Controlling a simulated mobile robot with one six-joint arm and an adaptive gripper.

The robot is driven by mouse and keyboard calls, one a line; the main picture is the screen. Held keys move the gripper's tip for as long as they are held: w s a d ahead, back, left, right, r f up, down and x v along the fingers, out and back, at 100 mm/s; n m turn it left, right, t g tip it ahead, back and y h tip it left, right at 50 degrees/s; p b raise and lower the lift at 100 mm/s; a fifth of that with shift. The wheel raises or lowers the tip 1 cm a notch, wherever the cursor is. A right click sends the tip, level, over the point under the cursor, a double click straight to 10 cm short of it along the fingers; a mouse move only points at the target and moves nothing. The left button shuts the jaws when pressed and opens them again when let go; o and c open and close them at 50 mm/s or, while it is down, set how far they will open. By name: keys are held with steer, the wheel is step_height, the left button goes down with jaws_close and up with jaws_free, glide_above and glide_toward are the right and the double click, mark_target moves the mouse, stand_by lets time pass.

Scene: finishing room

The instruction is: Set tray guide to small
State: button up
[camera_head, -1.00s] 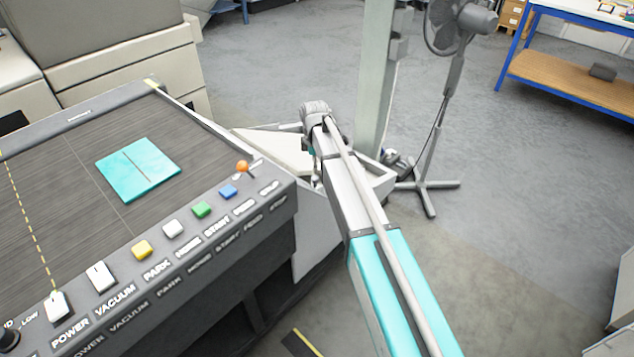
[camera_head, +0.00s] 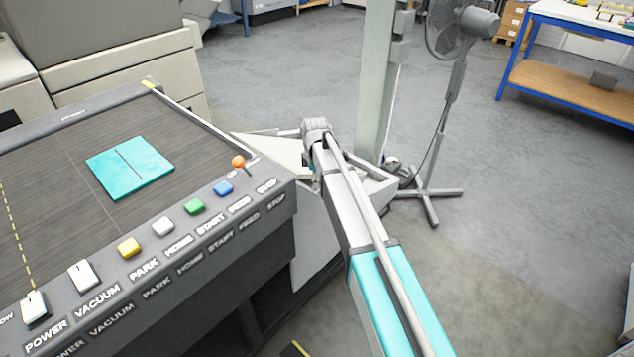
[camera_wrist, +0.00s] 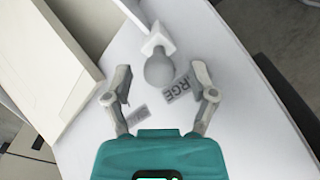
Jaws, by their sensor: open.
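In the wrist view a tray guide lever with a rounded grey knob (camera_wrist: 160,70) and a pale block (camera_wrist: 157,40) stands on a white tray surface (camera_wrist: 90,140). My gripper (camera_wrist: 162,76) is open, with one finger on each side of the knob in the picture; I cannot tell whether they touch it. A label ending in "RGE" (camera_wrist: 182,86) lies right of the knob. A second label (camera_wrist: 140,114), partly hidden and unreadable, lies nearer the gripper body. In the head view the tray (camera_head: 270,150) shows behind my arm, which hides the lever and most of the gripper.
A grey post (camera_head: 378,90) and a standing fan (camera_head: 455,80) are just beyond the tray. Open floor (camera_head: 540,200) lies to the right.

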steer(key=shift+c, duration=0.2)
jaws_close()
steer(key=w+a, duration=0.4)
steer(key=a, duration=0.1)
steer(key=w+a, duration=0.1)
steer(key=a, duration=0.1)
steer(key=shift+w+a, duration=0.3)
steer(key=shift+w, duration=0.1)
steer(key=shift+o, duration=0.2)
jaws_free()
